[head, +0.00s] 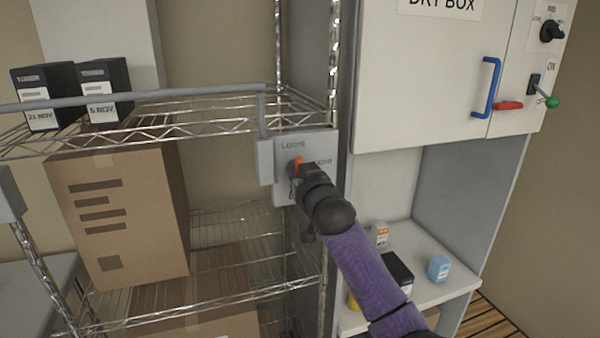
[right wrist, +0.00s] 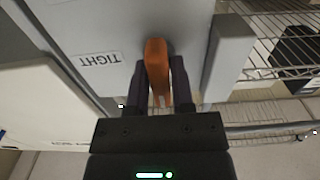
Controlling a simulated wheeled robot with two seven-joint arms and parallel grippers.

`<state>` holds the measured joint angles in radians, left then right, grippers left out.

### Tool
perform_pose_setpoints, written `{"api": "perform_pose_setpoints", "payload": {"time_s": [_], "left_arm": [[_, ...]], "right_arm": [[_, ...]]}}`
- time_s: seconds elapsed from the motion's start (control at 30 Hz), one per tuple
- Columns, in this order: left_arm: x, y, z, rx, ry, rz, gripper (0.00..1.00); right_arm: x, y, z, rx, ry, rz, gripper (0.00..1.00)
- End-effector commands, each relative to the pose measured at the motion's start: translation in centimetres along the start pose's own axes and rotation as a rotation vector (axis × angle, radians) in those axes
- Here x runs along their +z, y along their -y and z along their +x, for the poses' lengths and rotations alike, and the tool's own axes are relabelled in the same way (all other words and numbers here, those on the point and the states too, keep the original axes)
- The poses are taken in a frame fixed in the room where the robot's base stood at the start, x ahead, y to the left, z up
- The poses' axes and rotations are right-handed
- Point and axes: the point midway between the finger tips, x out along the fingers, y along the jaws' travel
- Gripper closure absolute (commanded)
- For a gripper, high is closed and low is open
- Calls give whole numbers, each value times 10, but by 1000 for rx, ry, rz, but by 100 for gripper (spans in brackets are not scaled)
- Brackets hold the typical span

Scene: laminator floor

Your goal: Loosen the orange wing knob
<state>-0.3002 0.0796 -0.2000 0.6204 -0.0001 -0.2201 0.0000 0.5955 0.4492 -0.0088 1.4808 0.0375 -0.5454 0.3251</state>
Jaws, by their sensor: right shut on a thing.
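The orange wing knob (head: 297,163) sits on a light grey plate (head: 320,150) fixed at the right post of the wire shelf. The plate carries the words LOOSE and TIGHT. In the head view my right gripper (head: 299,170) covers most of the knob. In the right wrist view the orange knob (right wrist: 156,72) stands between the two dark fingers of my right gripper (right wrist: 163,85), which is shut on it. The word TIGHT (right wrist: 100,60) reads upside down beside it. My left gripper is not in view.
A grey bar (head: 140,97) runs along the shelf front to a bracket (head: 265,160) beside the plate. Toner boxes (head: 104,88) stand on the upper shelf, a cardboard box (head: 118,215) below. The dry box (head: 430,80) with a blue handle (head: 490,88) is at right.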

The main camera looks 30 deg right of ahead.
Motion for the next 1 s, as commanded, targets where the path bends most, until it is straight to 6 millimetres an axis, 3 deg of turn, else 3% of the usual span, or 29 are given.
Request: {"api": "perform_pose_setpoints", "payload": {"time_s": [0.2,0.23,0.33,0.37,0.73,1.0], "left_arm": [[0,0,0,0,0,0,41],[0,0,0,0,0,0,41],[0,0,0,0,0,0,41],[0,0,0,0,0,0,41],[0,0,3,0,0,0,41],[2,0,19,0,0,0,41]], "right_arm": [[-3,0,0,1,-8,0,100],[-3,0,0,1,-7,0,65],[-2,0,0,1,-6,0,43],[-2,0,0,0,-5,0,41],[0,0,-7,-1,-3,1,41],[3,0,-58,-2,-5,-1,41]]}}
